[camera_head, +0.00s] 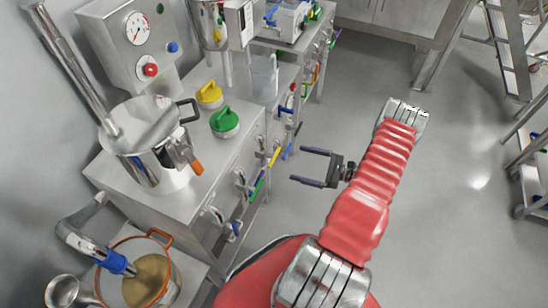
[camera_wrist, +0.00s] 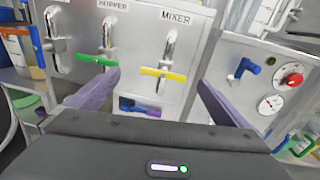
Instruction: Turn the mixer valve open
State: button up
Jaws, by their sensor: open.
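The mixer valve has a yellow lever (camera_wrist: 163,74) on a steel pipe under the MIXER label (camera_wrist: 175,18) in the wrist view. The lever lies roughly level, across the upright pipe. In the head view a yellow lever (camera_head: 274,157) shows on the bench's side face. My gripper (camera_head: 299,165) is open and empty, apart from the bench face, with its fingers pointing towards it. In the wrist view the fingers of my gripper (camera_wrist: 158,88) stand to either side of the yellow lever, and nothing is between them that they touch.
Left of the mixer valve is the hopper valve with a green lever (camera_wrist: 97,60). A blue valve handle (camera_wrist: 246,67) and a red knob (camera_wrist: 292,79) are to the right. A steel pot (camera_head: 150,145) and yellow and green lidded items stand on the bench. The floor (camera_head: 440,190) at right is clear.

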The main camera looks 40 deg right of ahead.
aim_at(274, 157)
jog(key=shift+s+d+f+m+t+h, duration=0.3)
jog(key=shift+s+f+m, duration=0.1)
jog(key=shift+f, duration=0.25)
jog(key=shift+s+d+f+m+t+h, duration=0.2)
jog(key=shift+s+d+f+m+t, duration=0.15)
jog(key=shift+f, duration=0.25)
jog(key=shift+w+a, duration=0.15)
jog(key=shift+a, duration=0.05)
jog(key=x, duration=1.3)
jog(key=shift+w+a, duration=0.2)
jog(key=c, duration=0.9)
